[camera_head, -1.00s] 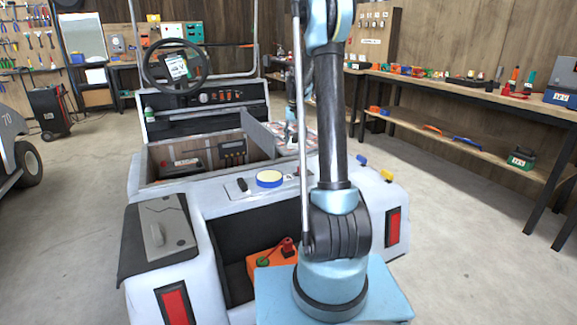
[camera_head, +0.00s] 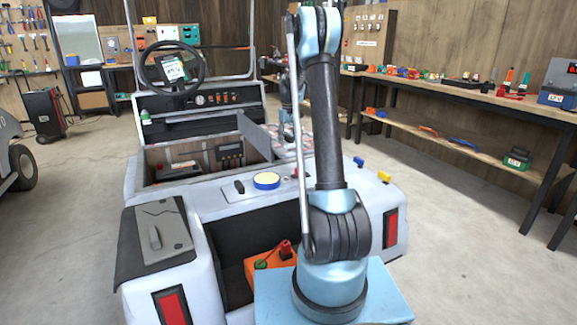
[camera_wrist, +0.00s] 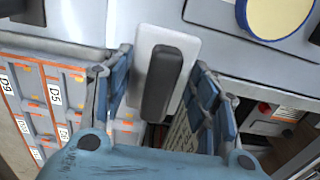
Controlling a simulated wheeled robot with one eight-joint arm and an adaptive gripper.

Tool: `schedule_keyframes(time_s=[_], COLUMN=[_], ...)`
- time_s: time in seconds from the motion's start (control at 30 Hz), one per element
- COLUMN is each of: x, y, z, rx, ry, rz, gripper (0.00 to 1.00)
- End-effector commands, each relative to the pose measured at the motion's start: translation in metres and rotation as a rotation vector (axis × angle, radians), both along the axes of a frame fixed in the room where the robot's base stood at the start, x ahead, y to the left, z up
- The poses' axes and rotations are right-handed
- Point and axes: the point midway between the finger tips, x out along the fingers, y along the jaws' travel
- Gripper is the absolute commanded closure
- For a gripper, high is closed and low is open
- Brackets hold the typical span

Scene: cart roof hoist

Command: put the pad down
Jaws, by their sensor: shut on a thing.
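The pad, a pale plate with a raised dark bar (camera_wrist: 163,88), sits between the blue fingers of my gripper (camera_wrist: 162,70) in the wrist view. My gripper is shut on it. The pad's underside is hidden, and I cannot tell whether it touches anything below. A yellow disc with a blue rim (camera_wrist: 282,14) is up and right of the pad. In the head view this disc (camera_head: 266,181) lies on the cart's rear deck (camera_head: 215,196). My arm hides most of my gripper there.
Labelled grey and orange drawers (camera_wrist: 62,95) show left of my gripper. The cart has an open bay (camera_head: 168,158) with a raised panel (camera_head: 255,138). A grey plate with a handle (camera_head: 166,222) lies on its left rear corner. A workbench (camera_head: 455,93) runs along the right.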

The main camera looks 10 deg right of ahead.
Motion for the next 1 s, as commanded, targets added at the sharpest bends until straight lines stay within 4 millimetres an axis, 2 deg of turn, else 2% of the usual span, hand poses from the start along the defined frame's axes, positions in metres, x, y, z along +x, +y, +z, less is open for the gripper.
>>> schedule_keyframes(time_s=[0.2,0.53,0.7,0.8,1.0], x=[0.0,0.0,0.0,0.0,0.0], y=[0.0,0.0,-0.001,-0.001,-0.001], z=[-0.037,-0.063,-0.085,-0.091,-0.091], rx=[0.0,0.0,0.0,0.0,0.0], ry=[0.0,0.0,0.0,0.0,0.0], rz=[0.001,0.0,-0.001,-0.001,-0.001], gripper=[0.69,0.69,0.69,0.69,0.69])
